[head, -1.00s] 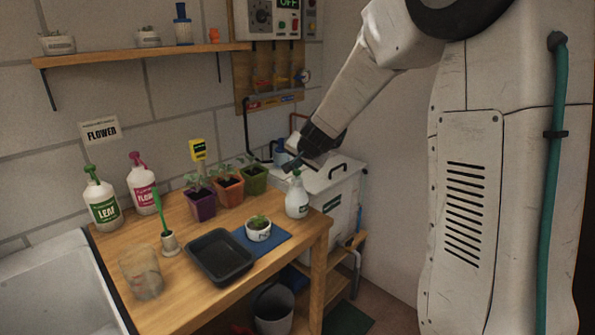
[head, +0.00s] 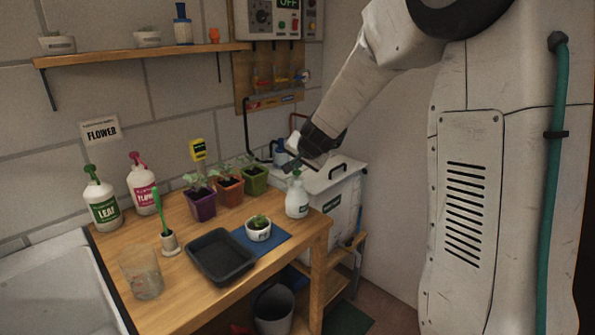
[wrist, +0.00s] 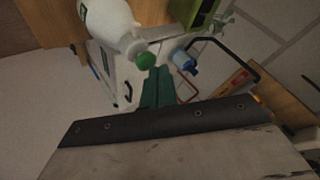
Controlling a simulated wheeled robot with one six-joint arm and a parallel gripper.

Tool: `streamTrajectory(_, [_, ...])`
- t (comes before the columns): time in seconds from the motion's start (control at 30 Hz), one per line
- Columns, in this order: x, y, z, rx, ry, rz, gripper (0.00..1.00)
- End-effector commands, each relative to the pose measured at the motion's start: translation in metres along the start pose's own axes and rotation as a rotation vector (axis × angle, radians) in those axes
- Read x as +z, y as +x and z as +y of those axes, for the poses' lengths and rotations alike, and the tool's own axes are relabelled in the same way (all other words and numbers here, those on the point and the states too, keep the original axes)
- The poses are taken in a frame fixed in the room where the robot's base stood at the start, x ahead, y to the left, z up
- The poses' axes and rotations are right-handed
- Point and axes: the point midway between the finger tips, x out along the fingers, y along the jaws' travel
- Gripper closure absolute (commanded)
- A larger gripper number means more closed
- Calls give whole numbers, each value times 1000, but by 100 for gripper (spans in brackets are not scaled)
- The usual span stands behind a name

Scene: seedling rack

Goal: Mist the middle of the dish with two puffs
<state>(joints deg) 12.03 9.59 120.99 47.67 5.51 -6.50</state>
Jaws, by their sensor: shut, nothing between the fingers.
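The dish (head: 258,235) is a small white pot with a green plant, on a blue mat (head: 272,244) near the table's front right. A white spray bottle (head: 297,203) with a green-topped head stands upright behind it to the right, at the table's right edge. In the wrist view the bottle (wrist: 106,18) shows at the upper left, its green cap (wrist: 145,60) close to my fingertips. My gripper (head: 290,167) is shut and empty, just above the bottle's head. It also shows in the wrist view (wrist: 158,75). I cannot tell whether it touches the head.
A black tray (head: 222,278) lies left of the dish. A clear beaker (head: 141,272), a green-handled brush (head: 167,242), and LEAF (head: 103,207) and flower (head: 144,195) bottles stand further left. Potted seedlings (head: 228,190) line the back. A white bin (head: 340,195) stands right of the table.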

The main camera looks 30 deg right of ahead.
Motion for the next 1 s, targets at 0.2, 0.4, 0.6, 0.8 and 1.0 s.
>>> streamTrajectory(0.2, [-1,-1,-1,-1,-2,0,100])
streamTrajectory(0.4, [-10,-13,-11,-7,-3,1,100])
streamTrajectory(0.6, [-20,-27,-21,-4,-2,2,100])
streamTrajectory(0.8, [-29,-39,-29,-2,-1,1,100])
streamTrajectory(1.0, [-31,-42,-31,0,0,1,100])
